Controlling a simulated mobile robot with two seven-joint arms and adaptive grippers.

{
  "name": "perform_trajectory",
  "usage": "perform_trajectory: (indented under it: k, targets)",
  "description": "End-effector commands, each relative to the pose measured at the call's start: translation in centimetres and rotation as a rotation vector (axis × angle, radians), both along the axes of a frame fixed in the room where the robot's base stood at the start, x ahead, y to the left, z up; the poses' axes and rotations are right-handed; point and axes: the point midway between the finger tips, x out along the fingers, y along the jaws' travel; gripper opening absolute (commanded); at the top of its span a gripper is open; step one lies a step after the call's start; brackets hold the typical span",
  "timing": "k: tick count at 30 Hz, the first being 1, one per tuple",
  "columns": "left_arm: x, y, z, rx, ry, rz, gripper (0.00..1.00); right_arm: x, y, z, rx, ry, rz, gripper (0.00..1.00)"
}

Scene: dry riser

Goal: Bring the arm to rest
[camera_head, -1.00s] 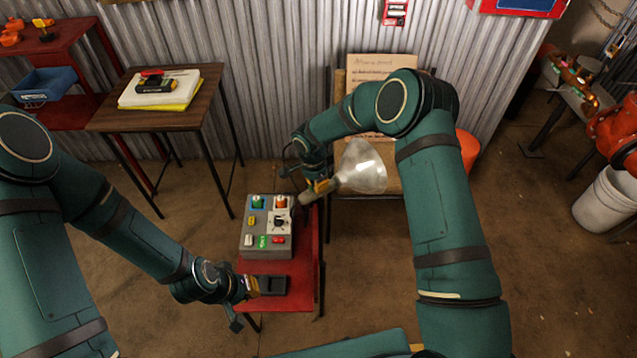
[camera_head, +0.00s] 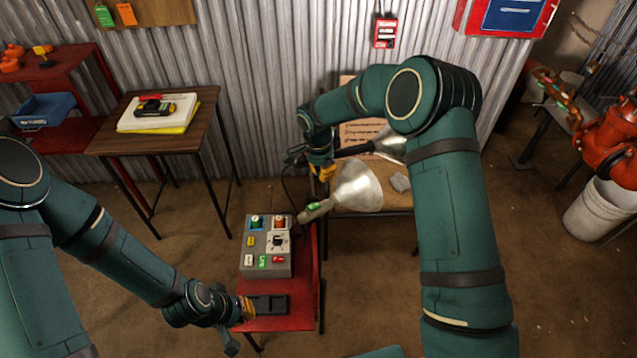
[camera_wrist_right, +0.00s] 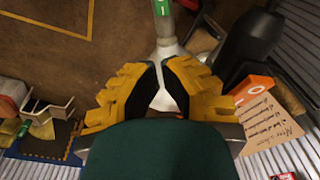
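My right gripper (camera_head: 322,172) has yellow fingers and hangs above a lamp-like tool (camera_head: 357,190) with a pale cone and green-marked handle. In the head view the fingers look clear of that handle. In the right wrist view my right gripper (camera_wrist_right: 158,90) shows a gap between its dark pads, with the tool's green-marked handle (camera_wrist_right: 163,10) beyond it. My left gripper (camera_head: 245,307) is low beside a black block (camera_head: 268,305) on the red table (camera_head: 285,323). Its fingertips meet the block's left end; whether they grip it is unclear.
A grey control box (camera_head: 267,262) with coloured buttons stands on the red table. A wooden bench (camera_head: 400,197) behind holds a second dark-handled cone (camera_head: 390,145). A dark wooden table (camera_head: 205,110) is at left, a white bucket (camera_head: 600,205) at right.

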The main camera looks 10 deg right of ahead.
Motion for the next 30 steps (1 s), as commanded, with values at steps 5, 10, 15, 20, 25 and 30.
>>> perform_trajectory:
  k: [5, 10, 15, 20, 25, 30]
  targets:
    - [0.0, 0.0, 0.2, 0.000, 0.001, 0.001, 0.00, 0.1, -0.3, 1.3, -0.001, 0.001, 0.000, 0.00]
    - [-0.1, 0.0, 0.2, 0.000, 0.001, 0.001, 0.00, 0.1, -0.3, 1.4, 0.000, 0.001, 0.000, 0.00]
    - [-0.1, 0.0, 0.2, 0.000, 0.001, 0.001, 0.00, 0.1, -0.3, 1.4, 0.000, 0.001, 0.000, 0.00]
    - [0.0, 0.0, 0.2, 0.000, 0.001, 0.001, 0.00, 0.1, -0.3, 1.4, 0.000, 0.001, 0.000, 0.00]
    - [0.0, 0.0, 0.2, 0.000, 0.001, 0.001, 0.00, -1.0, 0.3, 0.0, 0.034, 0.013, 0.061, 0.00]
    - [0.0, 0.0, 0.2, 0.000, 0.001, 0.001, 0.00, -5.9, 2.9, -4.6, 0.177, 0.026, 0.306, 0.00]
